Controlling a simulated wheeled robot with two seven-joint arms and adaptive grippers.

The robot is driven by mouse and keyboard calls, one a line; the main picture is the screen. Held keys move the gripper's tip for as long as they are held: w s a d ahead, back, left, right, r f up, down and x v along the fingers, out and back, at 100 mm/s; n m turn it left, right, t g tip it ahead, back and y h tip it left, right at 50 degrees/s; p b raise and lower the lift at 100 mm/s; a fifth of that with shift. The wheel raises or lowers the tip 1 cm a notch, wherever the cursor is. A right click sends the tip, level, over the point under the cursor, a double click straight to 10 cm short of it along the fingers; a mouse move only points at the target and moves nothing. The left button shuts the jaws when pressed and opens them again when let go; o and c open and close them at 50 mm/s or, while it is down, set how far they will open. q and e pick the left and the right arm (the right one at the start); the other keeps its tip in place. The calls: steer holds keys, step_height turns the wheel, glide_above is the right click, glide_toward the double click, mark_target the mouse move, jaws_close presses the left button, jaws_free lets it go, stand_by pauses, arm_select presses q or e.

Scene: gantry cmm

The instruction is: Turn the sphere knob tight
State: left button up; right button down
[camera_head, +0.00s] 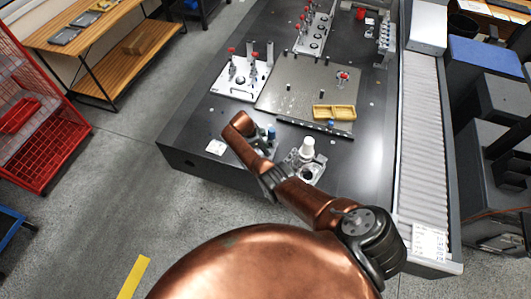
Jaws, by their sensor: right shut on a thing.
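My right arm comes in from the lower right and reaches over the front of the dark table. My right gripper (268,147) is small and dark, partly hidden by my copper forearm, and sits low at the table's front. It is shut on a small dark blue knob (271,132), which looks like the sphere knob. Only the knob's upper part shows, and the contact at the fingertips is hidden. I cannot tell from the picture how far it is turned. My left gripper is not in view.
A metal fixture with a white cylinder (307,147) stands just right of the gripper. Behind lie a dark bar (300,123), a yellow tray (320,112) and a grey plate (280,85). A white plate with red-topped clamps (233,90) stands behind left. A roller conveyor (419,130) borders the right.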

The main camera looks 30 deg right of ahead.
steer(key=shift+m+b, duration=0.55)
steer(key=shift+m, duration=0.05)
steer(key=shift+g, duration=0.3)
steer(key=shift+d, duration=0.1)
steer(key=c, duration=2)
jaws_free()
steer(key=shift+c, duration=0.2)
steer(key=shift+w+r, duration=0.15)
steer(key=shift+r, duration=0.05)
steer(key=v, duration=1.1)
steer(key=shift+r, duration=0.3)
